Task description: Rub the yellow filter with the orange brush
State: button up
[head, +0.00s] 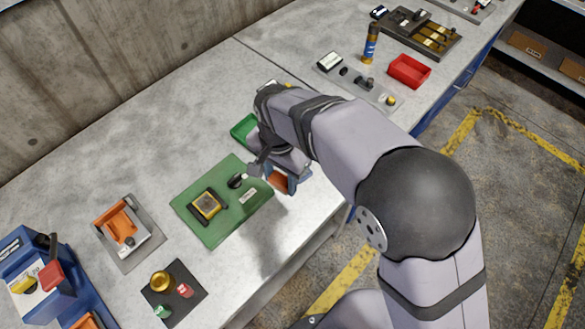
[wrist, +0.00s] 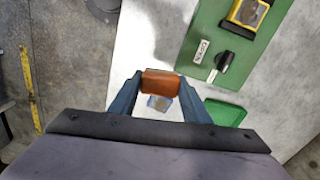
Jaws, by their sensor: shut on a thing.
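The yellow filter (head: 208,205) sits in a dark frame on a green mat (head: 222,228) on the workbench. It also shows at the top right of the wrist view (wrist: 248,12). My gripper (head: 283,178) is to the right of the mat in the head view, shut on the orange brush (wrist: 161,84). The brush sits between the blue fingers in the wrist view, apart from the filter. The brush's underside is hidden.
On the mat are a black knob (head: 236,181) and a white label (head: 248,196). A green tray (head: 243,128) lies just beyond the mat. A grey plate with an orange part (head: 120,222) and a black mat (head: 174,292) with small items are left.

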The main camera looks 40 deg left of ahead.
jog(key=s+n+p, duration=0.2)
jog(key=s+p, duration=0.1)
jog(key=s, duration=0.3)
notch_tip(320, 180, up, 2)
jog(key=r+n+p, duration=0.1)
jog(key=n+p, duration=0.3)
jog(key=n, duration=0.7)
send_over(210, 206)
jog(key=d, duration=0.2)
jog(key=n, duration=0.4)
jog(key=shift+f, duration=0.25)
jog(key=shift+f+b, duration=2.55)
jog(key=shift+f, duration=1.05)
jog(key=shift+a+f, duration=0.1)
jog(key=shift+f, duration=0.5)
jog(key=shift+a, duration=0.85)
jog(key=shift+c, duration=0.4)
jog(key=shift+a, duration=2.15)
